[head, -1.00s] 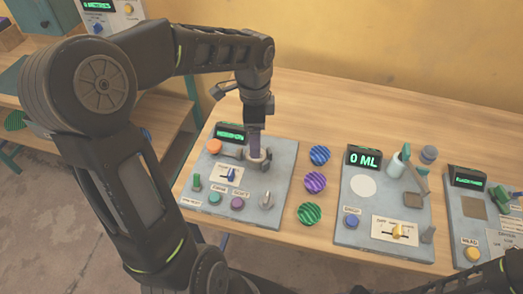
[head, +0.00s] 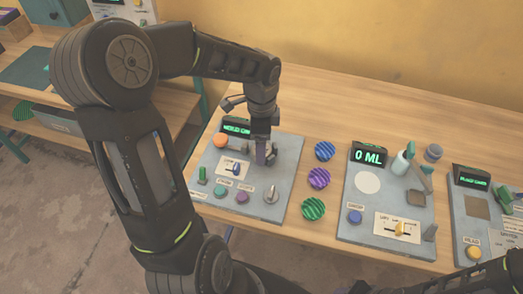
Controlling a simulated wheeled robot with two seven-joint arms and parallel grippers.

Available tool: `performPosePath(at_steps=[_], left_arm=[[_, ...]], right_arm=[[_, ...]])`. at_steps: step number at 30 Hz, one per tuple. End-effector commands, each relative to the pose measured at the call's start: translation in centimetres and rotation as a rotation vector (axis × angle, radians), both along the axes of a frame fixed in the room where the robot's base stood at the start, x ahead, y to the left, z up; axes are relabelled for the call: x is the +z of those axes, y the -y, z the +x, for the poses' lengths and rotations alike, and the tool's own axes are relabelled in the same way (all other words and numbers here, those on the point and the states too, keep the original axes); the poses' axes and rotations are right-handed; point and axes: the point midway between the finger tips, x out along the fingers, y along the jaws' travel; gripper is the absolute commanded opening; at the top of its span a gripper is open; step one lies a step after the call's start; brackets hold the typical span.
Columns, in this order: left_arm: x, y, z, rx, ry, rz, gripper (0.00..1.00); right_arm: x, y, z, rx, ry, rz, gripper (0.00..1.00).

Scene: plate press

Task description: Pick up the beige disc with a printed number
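No beige disc with a readable number shows in the head view. My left gripper (head: 265,157) points down at the back of the left grey panel (head: 222,207), low over a small press-like fitting. Its fingers and wrist hide most of that spot, so I cannot tell whether it is open or shut, or whether anything is between the fingers. My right gripper is not in view; only a dark part of my arm shows at the bottom right.
The middle panel has a pale round patch (head: 367,182) and a "0 ML" display (head: 370,157). Another panel (head: 468,230) stands at right.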

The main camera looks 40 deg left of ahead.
Motion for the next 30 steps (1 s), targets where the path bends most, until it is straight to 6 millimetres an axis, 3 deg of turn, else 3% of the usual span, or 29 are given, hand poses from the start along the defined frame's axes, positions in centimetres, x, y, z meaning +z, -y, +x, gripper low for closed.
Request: performPosePath(at_steps=[6, 24, 30], left_arm=[[-2.5, 0.0, 0.0, -0.001, -0.001, -0.001, 0.76], [-2.6, 0.0, 0.0, -0.001, 0.000, 0.000, 0.76], [-2.6, 0.0, 0.0, -0.001, 0.000, 0.000, 0.61]], right_arm=[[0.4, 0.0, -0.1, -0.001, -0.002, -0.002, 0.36], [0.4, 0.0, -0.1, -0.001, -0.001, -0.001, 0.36], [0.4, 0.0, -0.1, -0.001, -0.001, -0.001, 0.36]])
